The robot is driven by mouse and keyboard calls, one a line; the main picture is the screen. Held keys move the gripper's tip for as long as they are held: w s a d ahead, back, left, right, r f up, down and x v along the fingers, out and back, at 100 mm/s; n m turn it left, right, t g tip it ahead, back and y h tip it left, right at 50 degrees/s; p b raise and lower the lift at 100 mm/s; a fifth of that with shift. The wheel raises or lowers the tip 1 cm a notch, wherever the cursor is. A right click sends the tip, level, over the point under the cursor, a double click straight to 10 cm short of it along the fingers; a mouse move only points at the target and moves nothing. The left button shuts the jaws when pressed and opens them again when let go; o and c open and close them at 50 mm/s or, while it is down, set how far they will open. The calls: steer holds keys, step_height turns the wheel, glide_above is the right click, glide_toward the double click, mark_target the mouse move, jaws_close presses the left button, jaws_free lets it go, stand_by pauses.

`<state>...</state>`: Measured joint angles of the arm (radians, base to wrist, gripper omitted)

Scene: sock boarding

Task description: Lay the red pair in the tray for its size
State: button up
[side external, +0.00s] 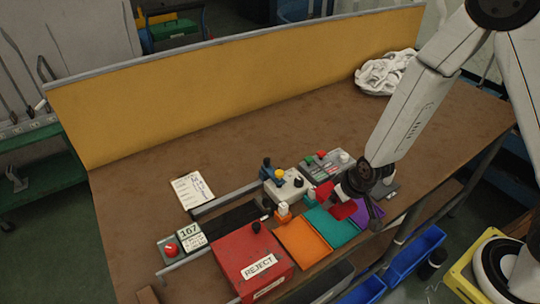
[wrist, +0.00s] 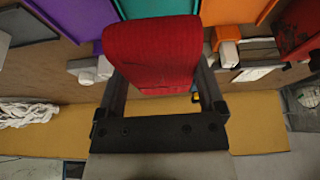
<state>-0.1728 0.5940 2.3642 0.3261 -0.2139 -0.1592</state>
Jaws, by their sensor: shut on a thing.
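The red pair (side external: 323,194) is a folded red bundle. My gripper (wrist: 161,76) is shut on it, one finger at each side, and it fills the middle of the wrist view (wrist: 150,45). In the side view it hangs beside my dark gripper, near the back edge of the trays, apparently above the table. Three flat trays lie side by side: orange (side external: 303,243), teal (side external: 332,226) and purple (side external: 370,212). In the wrist view the teal tray (wrist: 128,8) lies directly beyond the pair. My arm partly hides the purple tray. Size labels are not readable.
A red box marked REJECT (side external: 252,262) stands left of the orange tray. Small control boxes (side external: 290,186) stand behind the trays. A white cloth heap (side external: 385,73) lies at the back right. A paper sheet (side external: 192,190) lies at left. The table's back is largely clear.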

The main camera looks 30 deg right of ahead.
mark_target(346, 206)
steer(key=shift+f, duration=1.85)
steer(key=shift+f, duration=0.1)
steer(key=shift+f, duration=1.65)
steer(key=shift+f, duration=0.1)
steer(key=o, duration=1.1)
steer(key=shift+v, duration=6.1)
